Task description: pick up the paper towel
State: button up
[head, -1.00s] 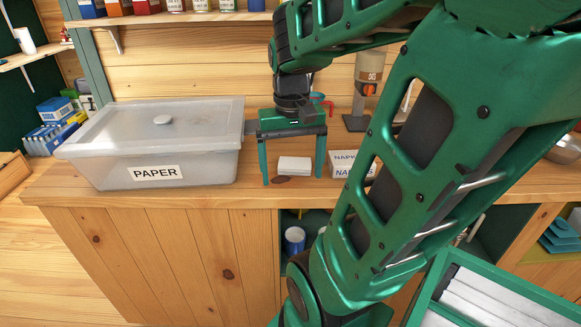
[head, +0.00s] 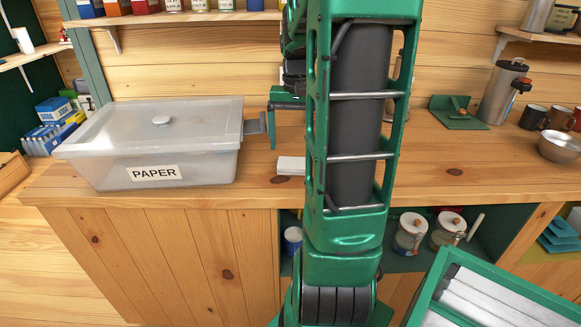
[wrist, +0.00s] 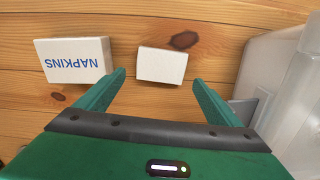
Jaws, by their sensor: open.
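A small white stack of folded paper, apparently the paper towel (head: 291,165), lies flat on the wooden counter. It also shows whole in the wrist view (wrist: 162,65), just beyond and between my fingertips. My gripper (wrist: 160,82) is open and empty, above the counter, with its fingers apart on either side of the stack's line. In the head view, my gripper (head: 284,100) stands behind and above the stack. My arm hides its right finger and part of the stack's right side there.
A lidded clear bin labelled PAPER (head: 155,172) stands left of the stack. A NAPKINS box (wrist: 75,66) lies on the other side, hidden by my arm in the head view. Mugs (head: 535,117), a metal bowl (head: 560,148) and a flask (head: 502,92) stand far right.

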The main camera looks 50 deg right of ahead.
aim_at(294, 162)
jog(key=shift+a+f, duration=0.15)
jog(key=shift+f, duration=1.35)
jog(key=shift+a+f, duration=0.1)
jog(key=shift+f, duration=1.4)
jog(key=c, duration=0.8)
